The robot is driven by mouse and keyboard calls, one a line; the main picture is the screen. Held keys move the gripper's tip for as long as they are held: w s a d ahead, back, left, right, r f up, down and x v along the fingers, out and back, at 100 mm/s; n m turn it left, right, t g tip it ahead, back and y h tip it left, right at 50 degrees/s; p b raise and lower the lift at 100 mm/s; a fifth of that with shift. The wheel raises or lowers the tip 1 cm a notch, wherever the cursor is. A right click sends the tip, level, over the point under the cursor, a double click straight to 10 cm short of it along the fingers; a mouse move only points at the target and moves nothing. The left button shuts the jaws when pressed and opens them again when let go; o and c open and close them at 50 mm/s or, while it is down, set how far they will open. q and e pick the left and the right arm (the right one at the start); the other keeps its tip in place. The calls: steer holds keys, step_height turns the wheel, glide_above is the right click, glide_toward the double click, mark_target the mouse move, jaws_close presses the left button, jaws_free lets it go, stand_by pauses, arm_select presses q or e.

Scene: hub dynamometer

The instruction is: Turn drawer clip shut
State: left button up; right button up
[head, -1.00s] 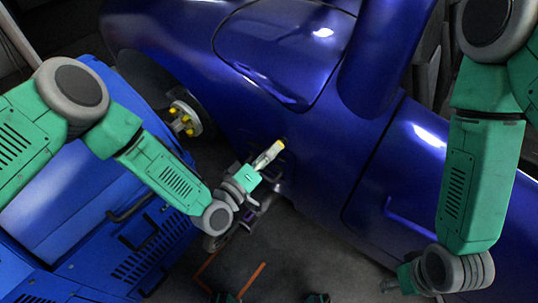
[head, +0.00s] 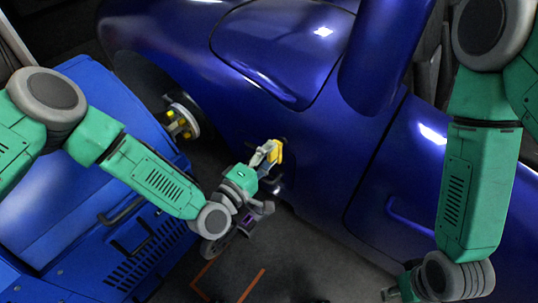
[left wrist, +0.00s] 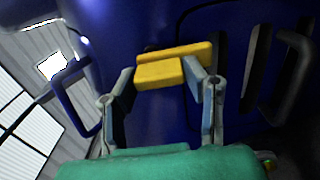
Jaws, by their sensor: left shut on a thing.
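My left gripper (head: 270,153) is in front of the dark blue bodywork, right of the wheel hub. In the left wrist view (left wrist: 162,80) its two grey fingers close on the sides of a yellow block, which I take to be the drawer clip (left wrist: 158,74). A wider yellow bar lies just behind the block, at a slight tilt. The clip's yellow also shows at the fingertips in the head view (head: 276,152). How the clip joins the surface behind is hidden. My right gripper (head: 398,291) is low at the right, small and partly hidden, its jaws unclear.
A blue cabinet (head: 120,240) with handles and vent slots stands at lower left. The wheel hub (head: 182,121) with yellow studs is between it and the blue car (head: 300,130). In the left wrist view a dark handle (left wrist: 293,75) stands right of the clip and a blue handle (left wrist: 72,95) left.

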arm_select(q)
steer(key=shift+a+f, duration=0.15)
steer(key=shift+f, duration=0.1)
steer(key=o, duration=1.1)
steer(key=shift+o, duration=0.2)
steer(key=shift+r, duration=0.1)
steer(key=v, duration=1.2)
